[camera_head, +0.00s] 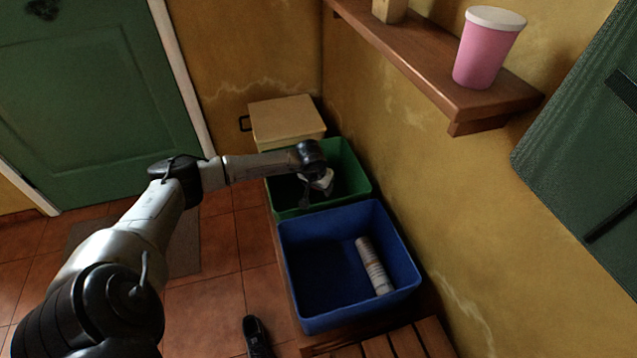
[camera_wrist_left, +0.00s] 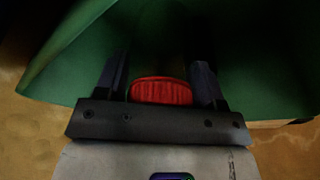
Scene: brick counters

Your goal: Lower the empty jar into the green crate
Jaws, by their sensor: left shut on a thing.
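The green crate (camera_head: 352,172) stands against the yellow wall, behind a blue crate. My left gripper (camera_head: 322,184) is over the green crate's opening, pointing down. In the left wrist view, my left gripper (camera_wrist_left: 160,82) is shut on the jar, whose ribbed red lid (camera_wrist_left: 161,91) shows between the two fingers. The jar's body is hidden below the lid, and the jar cannot be made out in the head view. Green crate walls (camera_wrist_left: 62,62) surround the fingers in the wrist view. How far the jar is from the crate floor cannot be told. My right gripper is not in view.
The blue crate (camera_head: 300,262) holds a rolled paper-like cylinder (camera_head: 374,266). A pale lidded box (camera_head: 286,120) stands behind the green crate. A wooden shelf (camera_head: 428,60) with a pink cup (camera_head: 484,52) juts from the wall above. A dark shoe (camera_head: 257,338) is on the tiled floor.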

